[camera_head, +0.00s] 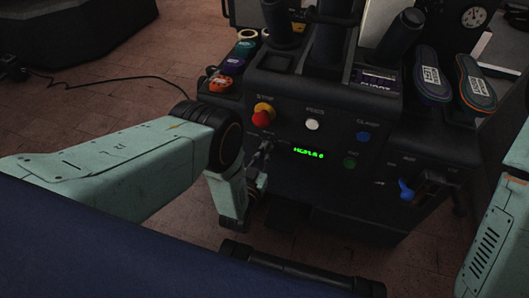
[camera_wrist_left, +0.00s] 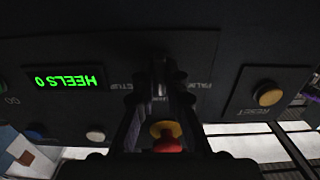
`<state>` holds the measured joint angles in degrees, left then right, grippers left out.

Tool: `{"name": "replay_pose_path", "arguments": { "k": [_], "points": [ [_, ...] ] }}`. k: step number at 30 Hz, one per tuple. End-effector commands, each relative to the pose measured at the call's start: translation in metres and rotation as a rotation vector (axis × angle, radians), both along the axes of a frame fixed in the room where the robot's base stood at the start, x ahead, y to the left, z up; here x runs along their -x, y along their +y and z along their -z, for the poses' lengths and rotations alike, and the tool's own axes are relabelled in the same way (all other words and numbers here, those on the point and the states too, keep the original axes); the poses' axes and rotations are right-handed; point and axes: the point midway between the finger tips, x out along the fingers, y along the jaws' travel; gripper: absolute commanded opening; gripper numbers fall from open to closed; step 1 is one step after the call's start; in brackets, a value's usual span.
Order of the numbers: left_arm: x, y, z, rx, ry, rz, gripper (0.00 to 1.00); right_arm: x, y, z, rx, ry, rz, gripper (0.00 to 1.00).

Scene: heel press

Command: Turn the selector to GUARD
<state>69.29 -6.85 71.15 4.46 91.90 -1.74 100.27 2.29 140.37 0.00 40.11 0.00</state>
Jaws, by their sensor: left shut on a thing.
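The selector (camera_wrist_left: 159,90) shows in the left wrist view as a small grey piece on the dark press panel (camera_wrist_left: 220,55), between my left gripper's fingers. My left gripper (camera_wrist_left: 158,78) is shut on it. In the head view my left gripper (camera_head: 264,152) is at the panel's left side, below the red stop button (camera_head: 262,117), and its fingers largely hide the selector. Upside-down labels flank the fingers; the left one reads like SETUP, the right one is too dim to read surely. Which way the selector points is hard to tell. My right gripper is out of view.
The green display (camera_head: 308,153) reads HEELS 0. White (camera_head: 312,125), blue (camera_head: 363,136) and green (camera_head: 350,162) buttons are close by on the panel. A blue-handled switch (camera_head: 406,190) is at right. Shoe soles (camera_head: 431,77) stand at upper right. A yellow reset button (camera_wrist_left: 268,94) is beside the gripper.

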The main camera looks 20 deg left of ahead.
Motion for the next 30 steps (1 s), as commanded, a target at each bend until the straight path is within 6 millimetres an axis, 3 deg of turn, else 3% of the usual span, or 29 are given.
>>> {"name": "replay_pose_path", "arguments": {
  "k": [13, 14, 21, 30],
  "points": [
    [-0.0003, -0.0002, -0.0002, -0.010, 0.000, 0.000, 0.00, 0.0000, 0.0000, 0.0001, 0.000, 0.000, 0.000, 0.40],
    [-0.0003, -0.0002, -0.0002, -0.010, 0.000, 0.000, 0.14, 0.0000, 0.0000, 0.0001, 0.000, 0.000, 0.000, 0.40],
    [-0.0003, -0.0001, -0.0002, -0.010, 0.000, 0.000, 0.34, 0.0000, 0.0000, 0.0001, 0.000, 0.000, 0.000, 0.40],
    [0.0007, 0.0000, 0.0001, -0.009, 0.000, 0.000, 0.35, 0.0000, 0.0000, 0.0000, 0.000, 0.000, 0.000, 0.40]
  ]
}}
